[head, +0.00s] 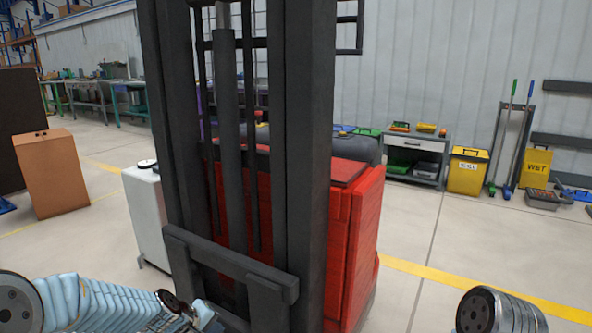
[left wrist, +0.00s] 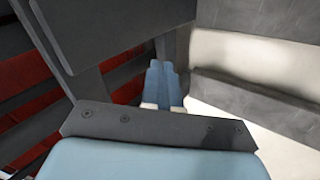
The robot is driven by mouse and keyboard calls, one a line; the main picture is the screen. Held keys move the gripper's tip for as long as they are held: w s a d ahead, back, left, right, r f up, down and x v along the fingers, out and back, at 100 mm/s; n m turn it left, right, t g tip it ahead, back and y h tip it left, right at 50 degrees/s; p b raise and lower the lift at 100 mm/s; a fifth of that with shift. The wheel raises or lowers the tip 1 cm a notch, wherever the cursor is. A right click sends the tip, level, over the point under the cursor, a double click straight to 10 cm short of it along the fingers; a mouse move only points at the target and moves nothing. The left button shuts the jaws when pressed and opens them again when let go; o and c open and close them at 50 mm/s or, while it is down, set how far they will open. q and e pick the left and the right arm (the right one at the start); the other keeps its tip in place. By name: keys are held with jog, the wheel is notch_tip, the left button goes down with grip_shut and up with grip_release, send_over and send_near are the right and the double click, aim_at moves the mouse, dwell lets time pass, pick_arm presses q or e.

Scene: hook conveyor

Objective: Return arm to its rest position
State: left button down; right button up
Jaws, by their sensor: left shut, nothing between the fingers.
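My left arm comes in low from the left in the head view, and my left gripper (head: 203,314) is at the bottom edge, just in front of the dark mast of a red forklift (head: 352,235). In the left wrist view, the two pale blue fingers (left wrist: 163,84) lie side by side, shut with nothing between them. A dark grey plate of the forklift (left wrist: 110,30) is close to them in that view; I cannot tell whether they touch. Part of my right arm shows at the bottom right of the head view, but its gripper is out of frame.
A brown box (head: 52,172) stands at the left, and a white cabinet (head: 147,215) is beside the mast.

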pick_arm(q)
jog(key=s+d+f+m+g, duration=0.2)
jog(key=s+f, duration=0.4)
jog(key=f, duration=0.2)
jog(key=s+d+f+m+g, duration=0.2)
jog(key=s+d+f, duration=0.1)
jog(key=s+f, duration=0.4)
jog(key=s+d+f+m+g, duration=0.1)
jog(key=s+d+f, duration=0.1)
jog(key=s+f, duration=0.2)
jog(key=s+d+f+m, duration=0.2)
jog(key=s+f, duration=0.2)
jog(key=s, duration=0.5)
jog(key=shift+s+g, duration=0.2)
jog(key=shift+g, duration=0.2)
jog(key=shift+a, duration=0.1)
